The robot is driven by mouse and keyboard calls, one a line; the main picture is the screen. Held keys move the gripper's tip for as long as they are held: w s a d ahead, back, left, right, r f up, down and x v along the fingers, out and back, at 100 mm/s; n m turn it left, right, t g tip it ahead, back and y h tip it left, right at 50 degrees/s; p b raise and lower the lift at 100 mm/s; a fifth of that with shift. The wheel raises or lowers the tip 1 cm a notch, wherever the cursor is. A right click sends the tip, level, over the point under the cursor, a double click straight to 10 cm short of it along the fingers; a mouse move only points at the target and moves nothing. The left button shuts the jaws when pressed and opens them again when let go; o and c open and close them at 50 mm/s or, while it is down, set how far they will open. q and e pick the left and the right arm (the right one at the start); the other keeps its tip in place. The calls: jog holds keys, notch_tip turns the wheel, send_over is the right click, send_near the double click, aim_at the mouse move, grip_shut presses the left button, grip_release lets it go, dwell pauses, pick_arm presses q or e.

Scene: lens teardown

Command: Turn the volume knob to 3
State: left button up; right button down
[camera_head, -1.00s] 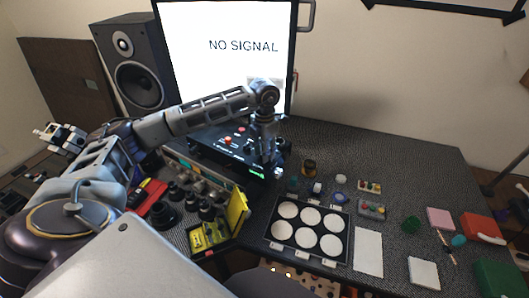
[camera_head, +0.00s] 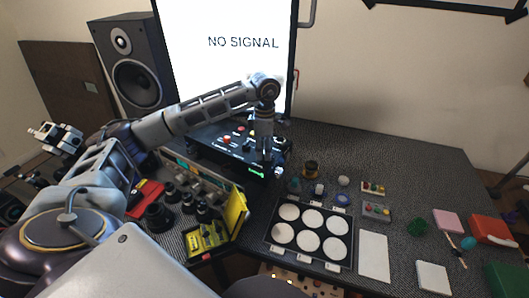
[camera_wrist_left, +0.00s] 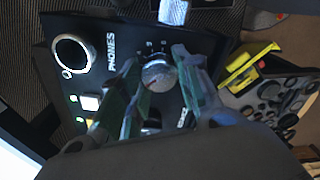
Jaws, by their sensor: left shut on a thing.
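The volume knob (camera_wrist_left: 158,75) is a ridged silver-grey dial on the black audio box's front panel, with small numbers beside it in the left wrist view. I cannot read where it points. My left gripper (camera_wrist_left: 160,82) has one finger on each side of the knob and is shut on it. In the head view the left gripper (camera_head: 267,157) reaches down to the right end of the black audio box (camera_head: 228,145), and its fingers hide the knob there. My right gripper is not in view.
The panel also has a PHONES socket (camera_wrist_left: 72,52) and a lit button (camera_wrist_left: 90,103). A yellow open case (camera_head: 235,215) and several black lens parts stand in front of the box. A lens tray (camera_head: 308,232) lies to the right. The monitor (camera_head: 228,60) stands behind.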

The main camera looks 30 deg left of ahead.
pick_arm(q)
jog(key=m+b, duration=0.1)
jog(key=m, duration=0.2)
jog(key=shift+w+m, duration=0.1)
jog(key=shift+m, duration=0.3)
jog(key=shift+m+b, duration=0.5)
jog(key=shift+m, duration=0.9)
jog(key=shift+r+m, duration=0.1)
jog(key=shift+m, duration=0.4)
jog(key=o, duration=0.9)
jog(key=shift+o, duration=0.7)
jog(key=shift+r, duration=0.7)
notch_tip(320, 180, up, 10)
jog(key=shift+r, duration=0.2)
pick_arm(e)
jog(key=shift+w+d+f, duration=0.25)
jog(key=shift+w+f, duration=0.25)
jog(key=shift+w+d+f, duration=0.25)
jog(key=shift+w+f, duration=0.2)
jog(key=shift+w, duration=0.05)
